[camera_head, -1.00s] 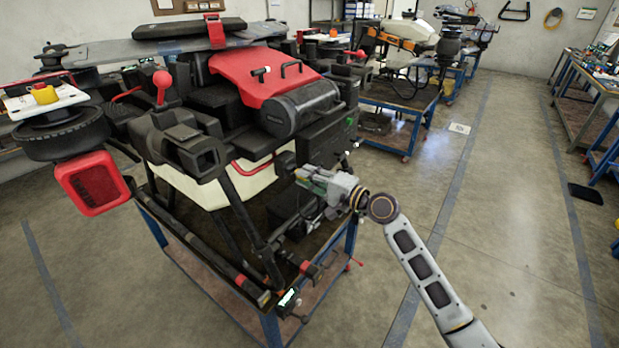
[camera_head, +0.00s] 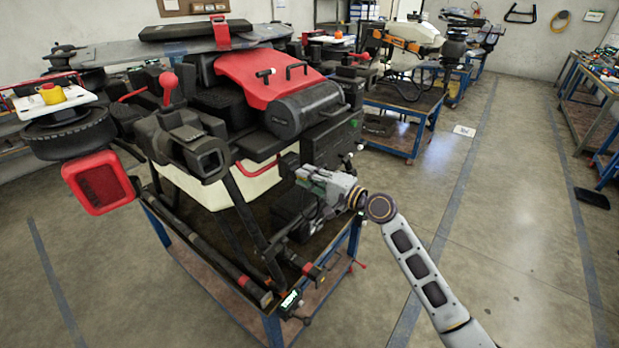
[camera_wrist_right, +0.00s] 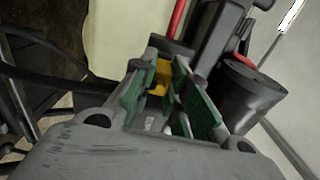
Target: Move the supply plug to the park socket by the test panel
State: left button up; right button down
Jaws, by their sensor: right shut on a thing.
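My right gripper (camera_head: 303,177) is at the drone's near right side, just below its dark body. In the right wrist view, its green-padded fingers (camera_wrist_right: 172,98) are closed around a yellow piece (camera_wrist_right: 160,78), which seems to be the supply plug. In the head view the fingers hide the plug. A small device with a lit green display (camera_head: 290,300), possibly the test panel, is at the cart's near corner, below the gripper. I cannot make out the park socket. My left gripper is not in view.
The large drone (camera_head: 265,80) with red covers stands on a blue-framed cart (camera_head: 270,328). Its struts and a black cylinder (camera_wrist_right: 250,92) are close to the gripper. More carts (camera_head: 400,140) stand behind. The floor (camera_head: 520,250) at the right is open.

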jog(key=shift+w+a, duration=0.2)
jog(key=shift+a, duration=0.05)
jog(key=c, duration=1.3)
grip_release()
jog(key=shift+d, duration=0.1)
jog(key=shift+v, duration=5.9)
